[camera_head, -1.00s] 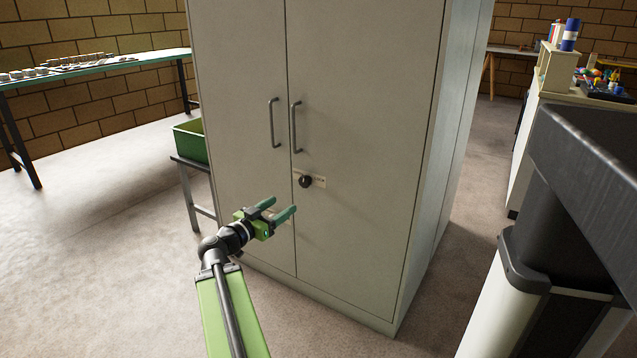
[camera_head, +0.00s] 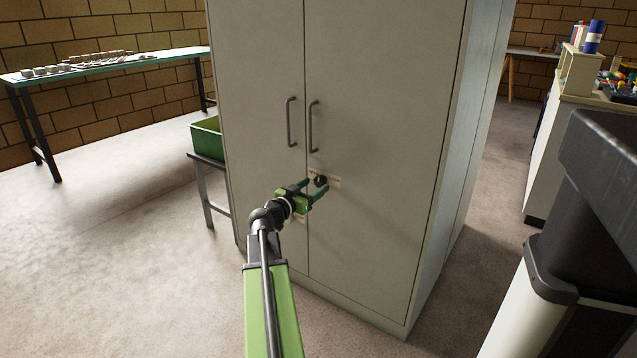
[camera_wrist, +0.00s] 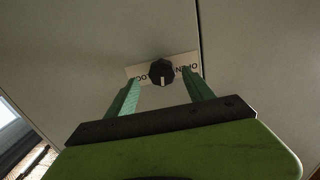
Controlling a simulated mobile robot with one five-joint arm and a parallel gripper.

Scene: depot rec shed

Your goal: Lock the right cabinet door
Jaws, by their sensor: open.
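The grey cabinet's right door (camera_head: 375,140) is closed flush beside the left door (camera_head: 265,110). A round black knob (camera_head: 320,180) sits on a pale label (camera_head: 335,183) near the right door's inner edge. In the wrist view, the knob (camera_wrist: 162,73) has a white mark pointing toward my gripper's palm. Its label (camera_wrist: 135,74) appears upside down, with OPEN at the right and the partly hidden other word at the left. My gripper (camera_head: 316,185) is open, its green fingers to either side of the knob. I cannot tell whether they touch it.
Two vertical bar handles, left (camera_head: 291,122) and right (camera_head: 313,126), stand out above the knob. A green bin (camera_head: 206,138) on a low stand is left of the cabinet. A dark-topped unit (camera_head: 600,160) stands at the right. The floor at left is clear.

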